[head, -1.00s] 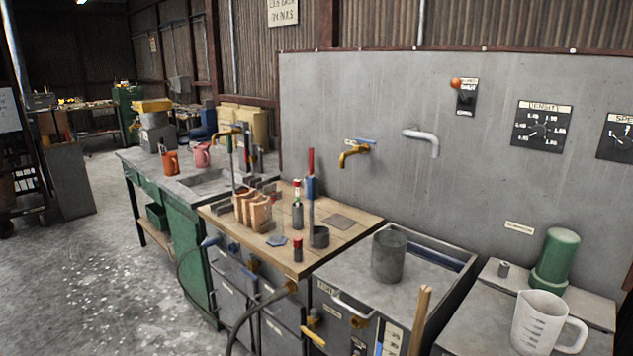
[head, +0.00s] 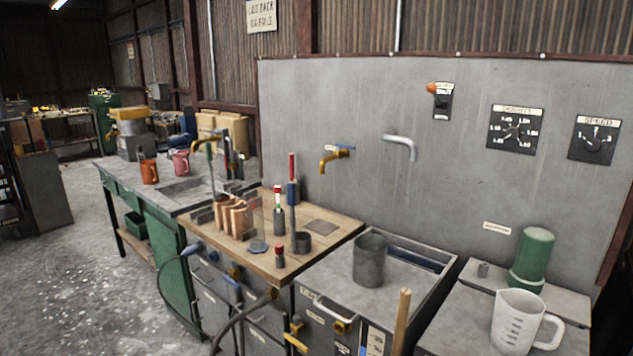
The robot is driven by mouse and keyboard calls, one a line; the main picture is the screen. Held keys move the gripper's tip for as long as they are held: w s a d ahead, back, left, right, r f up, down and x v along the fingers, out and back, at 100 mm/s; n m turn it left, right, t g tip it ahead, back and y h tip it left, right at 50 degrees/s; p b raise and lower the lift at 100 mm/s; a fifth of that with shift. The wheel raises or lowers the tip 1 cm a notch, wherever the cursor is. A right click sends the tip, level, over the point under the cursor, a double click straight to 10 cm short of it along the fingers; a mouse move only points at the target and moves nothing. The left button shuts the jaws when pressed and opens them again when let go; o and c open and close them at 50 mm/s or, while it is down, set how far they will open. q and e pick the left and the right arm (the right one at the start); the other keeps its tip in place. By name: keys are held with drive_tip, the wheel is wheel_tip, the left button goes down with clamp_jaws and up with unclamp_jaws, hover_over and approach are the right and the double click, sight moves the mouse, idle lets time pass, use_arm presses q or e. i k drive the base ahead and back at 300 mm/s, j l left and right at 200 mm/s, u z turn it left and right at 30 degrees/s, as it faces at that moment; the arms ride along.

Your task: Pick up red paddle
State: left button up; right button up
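No gripper of mine shows in the head view. I see no thing that is clearly a red paddle. A dark bottle with a red and white top (head: 278,215) stands just left of the rod. A small dark piece with a red top (head: 280,256) stands near the board's front edge.
Tan blocks (head: 232,217) stand on the board's left. A grey pot (head: 370,259) sits in the sink unit. A wooden stick (head: 400,322) rises in front.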

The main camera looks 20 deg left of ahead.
sight(291, 179)
drive_tip(key=i+j+z, duration=0.15)
drive_tip(key=j+z, duration=1.25)
drive_tip(key=j, duration=0.4)
drive_tip(key=k+j, duration=0.1)
drive_tip(key=j, duration=0.35)
drive_tip(key=j+z, duration=0.15)
drive_tip(key=j, duration=0.35)
drive_tip(key=k+j+z, duration=0.1)
drive_tip(key=j, duration=0.4)
drive_tip(key=k+j, duration=0.15)
drive_tip(key=j, duration=0.3)
drive_tip(key=i+z, duration=0.05)
